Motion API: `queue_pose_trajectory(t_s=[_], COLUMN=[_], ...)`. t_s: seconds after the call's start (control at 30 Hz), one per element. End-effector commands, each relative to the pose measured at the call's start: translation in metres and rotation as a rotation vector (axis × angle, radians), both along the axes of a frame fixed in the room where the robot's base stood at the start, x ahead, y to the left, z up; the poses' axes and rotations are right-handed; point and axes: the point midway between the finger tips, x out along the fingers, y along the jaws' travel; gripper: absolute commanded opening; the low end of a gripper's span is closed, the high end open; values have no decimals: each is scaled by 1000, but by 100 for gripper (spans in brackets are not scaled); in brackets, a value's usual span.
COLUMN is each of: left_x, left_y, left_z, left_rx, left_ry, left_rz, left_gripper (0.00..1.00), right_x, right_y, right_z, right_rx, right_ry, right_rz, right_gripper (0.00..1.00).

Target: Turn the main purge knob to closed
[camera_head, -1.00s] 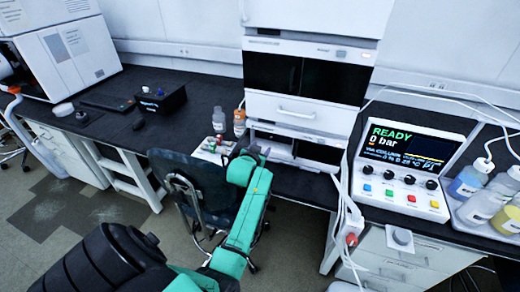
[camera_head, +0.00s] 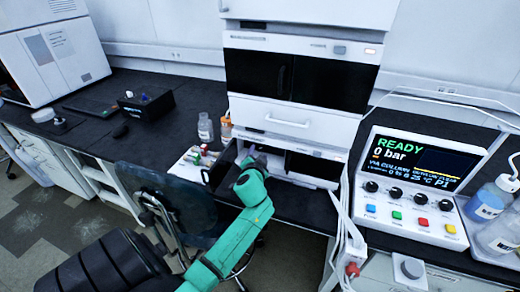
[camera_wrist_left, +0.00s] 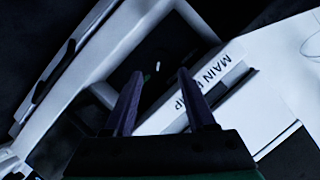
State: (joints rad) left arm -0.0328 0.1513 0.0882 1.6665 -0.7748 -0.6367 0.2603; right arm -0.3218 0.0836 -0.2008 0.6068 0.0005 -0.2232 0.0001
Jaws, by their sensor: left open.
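My left gripper (camera_head: 250,158) reaches into the lower front of the white instrument stack (camera_head: 290,112); its fingertips are hard to make out in the head view. In the left wrist view its two dark fingers (camera_wrist_left: 160,76) are apart with nothing between them. They point at a dark recess (camera_wrist_left: 178,48) in a white module, where a small pale mark and a green spot show. A white label strip (camera_wrist_left: 215,72) reads "MAIN" and a second word partly hidden by a finger. I cannot clearly make out the purge knob. My right gripper is not in view.
A control box (camera_head: 415,185) with a "READY, 0 bar" screen and several knobs stands right of the stack. Bottles (camera_head: 206,127) and a small tray (camera_head: 193,163) are left of it. A chair (camera_head: 170,195) stands below the bench edge. White tubing (camera_head: 345,205) hangs beside the stack.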

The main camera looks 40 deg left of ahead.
Motion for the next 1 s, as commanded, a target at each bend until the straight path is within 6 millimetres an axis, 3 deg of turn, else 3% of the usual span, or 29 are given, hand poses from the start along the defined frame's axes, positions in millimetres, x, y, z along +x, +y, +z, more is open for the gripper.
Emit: queue_pose_trajectory(t_s=[0.1, 0.23, 0.53, 0.57, 0.6, 0.7, 1.0], left_x=[23, 36, 41, 41, 41, 41, 40], left_y=[16, 24, 27, 27, 27, 27, 27], left_z=[-9, -14, -16, -16, -16, -16, -15], left_rx=[1, 0, -1, -1, -1, -1, -25], left_ry=[0, 0, -1, 0, 0, 0, -7], left_rz=[2, 0, -1, 0, 0, 0, 0], left_gripper=[56, 56, 56, 48, 33, 0, 0], right_x=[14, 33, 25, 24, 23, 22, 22], right_y=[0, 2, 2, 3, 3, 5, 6], right_z=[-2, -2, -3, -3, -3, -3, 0], right_rx=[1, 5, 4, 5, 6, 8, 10], right_ry=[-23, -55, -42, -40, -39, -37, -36], right_rz=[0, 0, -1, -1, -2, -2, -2], right_gripper=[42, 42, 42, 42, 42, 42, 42])
